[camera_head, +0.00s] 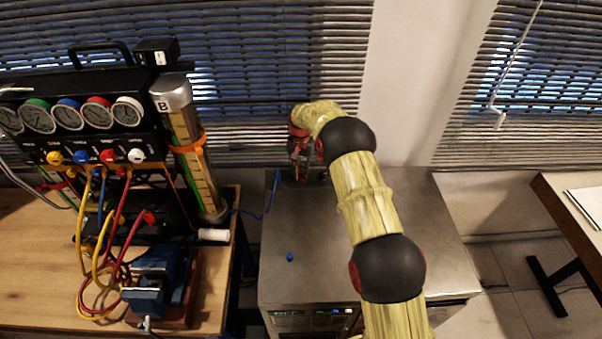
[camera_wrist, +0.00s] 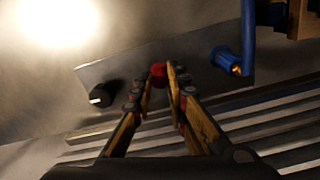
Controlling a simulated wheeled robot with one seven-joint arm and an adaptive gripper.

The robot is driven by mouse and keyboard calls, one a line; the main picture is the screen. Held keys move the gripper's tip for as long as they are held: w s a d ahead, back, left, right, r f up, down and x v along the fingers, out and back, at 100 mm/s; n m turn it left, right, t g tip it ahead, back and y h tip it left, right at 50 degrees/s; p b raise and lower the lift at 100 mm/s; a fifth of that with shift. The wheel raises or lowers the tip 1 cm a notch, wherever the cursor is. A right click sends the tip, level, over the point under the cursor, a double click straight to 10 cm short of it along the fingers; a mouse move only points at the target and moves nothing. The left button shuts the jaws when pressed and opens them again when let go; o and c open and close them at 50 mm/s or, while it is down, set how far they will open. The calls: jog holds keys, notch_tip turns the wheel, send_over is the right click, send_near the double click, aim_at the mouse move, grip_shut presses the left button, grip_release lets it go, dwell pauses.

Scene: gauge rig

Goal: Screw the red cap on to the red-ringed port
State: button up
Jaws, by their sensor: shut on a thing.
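My gripper (camera_wrist: 162,79) is shut on the red cap (camera_wrist: 158,71), which shows between the fingertips in the wrist view. The cap is over a grey plate (camera_wrist: 190,68). The red-ringed port cannot be made out, so I cannot tell whether the cap touches it. In the head view my gripper (camera_head: 302,172) is low over the back of the steel cabinet (camera_head: 330,245), and the cap there is too small to tell.
A black knob (camera_wrist: 100,96) and a blue hose with a brass end (camera_wrist: 230,62) flank the gripper. A small blue piece (camera_head: 290,257) lies on the cabinet top, otherwise clear in front. A gauge rig (camera_head: 85,130) and a blue vise (camera_head: 155,285) stand on the wooden bench.

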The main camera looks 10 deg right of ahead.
jog(key=m, duration=0.5)
dwell(0.4)
jog(key=m, duration=0.5)
jog(key=shift+p, duration=0.3)
jog(key=shift+f+m, duration=0.1)
jog(key=shift+m, duration=0.3)
jog(key=m, duration=0.4)
jog(key=shift+s+m, duration=0.1)
jog(key=shift+m, duration=0.2)
grip_shut()
